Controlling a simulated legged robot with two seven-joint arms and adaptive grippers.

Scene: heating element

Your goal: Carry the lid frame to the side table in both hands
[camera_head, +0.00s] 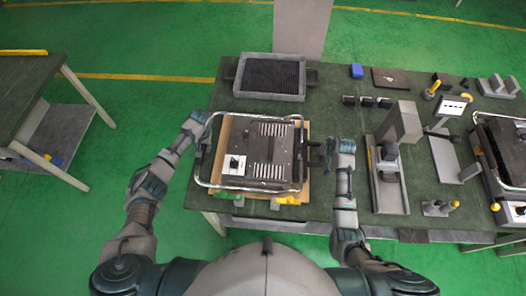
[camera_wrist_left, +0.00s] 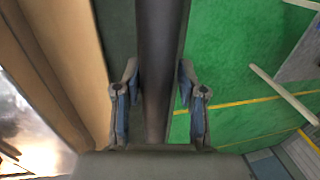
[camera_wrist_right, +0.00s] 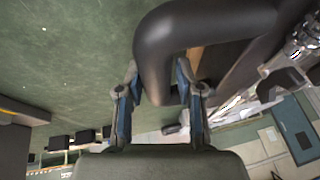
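The lid frame (camera_head: 255,116) is a bright metal tube frame with black side handles, lying around a grey heating unit (camera_head: 262,155) on the green workbench. My left gripper (camera_head: 205,132) is at its left handle. In the left wrist view the dark handle bar (camera_wrist_left: 163,60) runs between the open fingers (camera_wrist_left: 160,100), with gaps beside it. My right gripper (camera_head: 325,152) is at the right handle (camera_head: 314,153). In the right wrist view the curved black handle (camera_wrist_right: 200,30) reaches between the open fingers (camera_wrist_right: 158,95). The side table (camera_head: 30,90) stands at the far left.
The workbench (camera_head: 330,100) also bears a grey tray (camera_head: 270,77) behind the frame, and a blue block (camera_head: 357,71). A grey press-like fixture (camera_head: 390,160) stands right of my right arm. Green floor (camera_head: 140,110) lies open between the bench and the side table.

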